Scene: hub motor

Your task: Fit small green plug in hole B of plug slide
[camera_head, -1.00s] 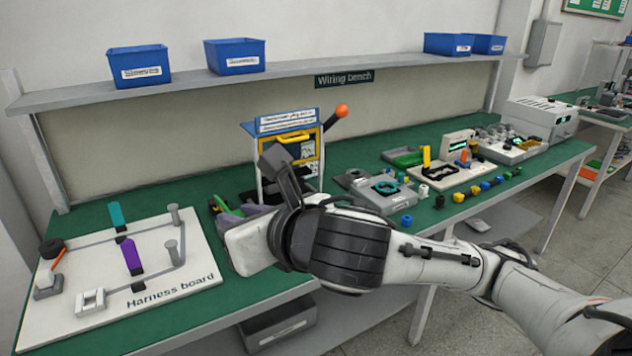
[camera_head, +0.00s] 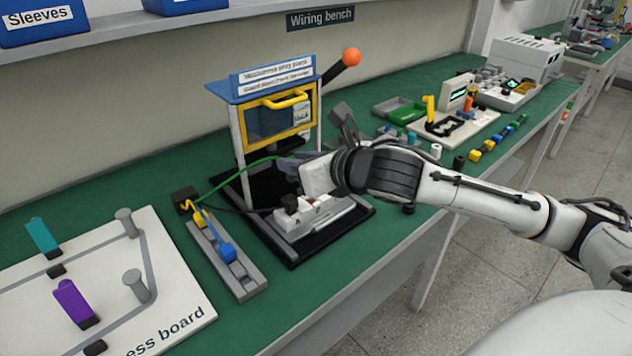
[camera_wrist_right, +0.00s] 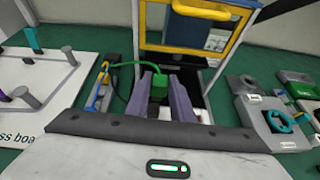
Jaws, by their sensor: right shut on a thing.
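The small green plug (camera_wrist_right: 159,88) sits between the two grey-purple fingers of my right gripper (camera_wrist_right: 163,92) in the wrist view. In the head view my right gripper (camera_head: 288,166) is just above the white plug slide (camera_head: 316,217), and the plug is hidden by the fingers. A green cable (camera_head: 240,172) runs from the gripper left to a black block. A black plug (camera_head: 290,204) is at the slide's left end. I cannot make out hole B, and the green plug looks above the slide. My left gripper is not in view.
The slide lies on a black base (camera_head: 294,254) before a press frame with a yellow-edged guard (camera_head: 285,110) and orange-knobbed lever (camera_head: 351,57). A grey holder (camera_head: 243,285) with a blue plug (camera_head: 227,252) stands left. The harness board (camera_head: 175,300) is further left.

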